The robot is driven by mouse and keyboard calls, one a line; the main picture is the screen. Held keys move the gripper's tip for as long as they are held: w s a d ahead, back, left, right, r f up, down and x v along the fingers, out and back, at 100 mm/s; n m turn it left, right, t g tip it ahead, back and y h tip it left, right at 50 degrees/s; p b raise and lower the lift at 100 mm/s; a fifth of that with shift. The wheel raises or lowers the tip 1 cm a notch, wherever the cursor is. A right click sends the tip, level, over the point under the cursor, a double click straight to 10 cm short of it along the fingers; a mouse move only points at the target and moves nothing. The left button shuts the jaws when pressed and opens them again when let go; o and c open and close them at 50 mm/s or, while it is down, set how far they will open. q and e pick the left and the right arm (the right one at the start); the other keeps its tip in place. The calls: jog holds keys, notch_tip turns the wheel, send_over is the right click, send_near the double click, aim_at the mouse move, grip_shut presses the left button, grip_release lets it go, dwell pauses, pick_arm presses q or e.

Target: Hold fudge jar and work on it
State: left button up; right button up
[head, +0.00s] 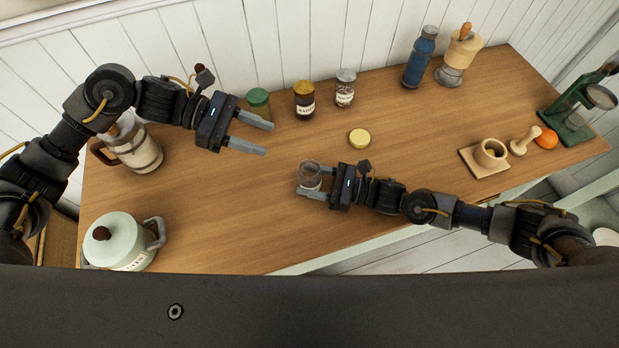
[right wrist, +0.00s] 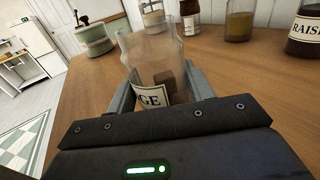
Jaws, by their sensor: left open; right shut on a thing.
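The fudge jar (head: 309,176) is a clear glass jar with no lid on it, near the front middle of the table in the head view. In the right wrist view the jar (right wrist: 155,70) shows brown pieces inside and a white label ending in "GE". My right gripper (head: 308,178) is shut on the jar, one finger on each side. My left gripper (head: 269,138) is open and empty, up and to the left of the jar. A yellow round lid (head: 359,138) lies flat on the table, up and to the right of the jar.
A green-lidded jar (head: 258,103), a raisin jar (head: 304,100) and another labelled jar (head: 345,88) stand at the back. A pale green pot (head: 122,240) and a brown-handled vessel (head: 137,150) stand at left. A mortar (head: 490,154) is at right. The table's middle is mostly clear.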

pick_arm(q)
jog(key=v, duration=0.3)
jog(key=shift+a+r, duration=0.15)
jog(key=shift+a, duration=0.15)
dwell(0.7)
pick_arm(e)
jog(key=o, duration=1.2)
jog(key=shift+d, duration=0.1)
jog(key=v, duration=1.1)
jog(key=shift+d, duration=0.4)
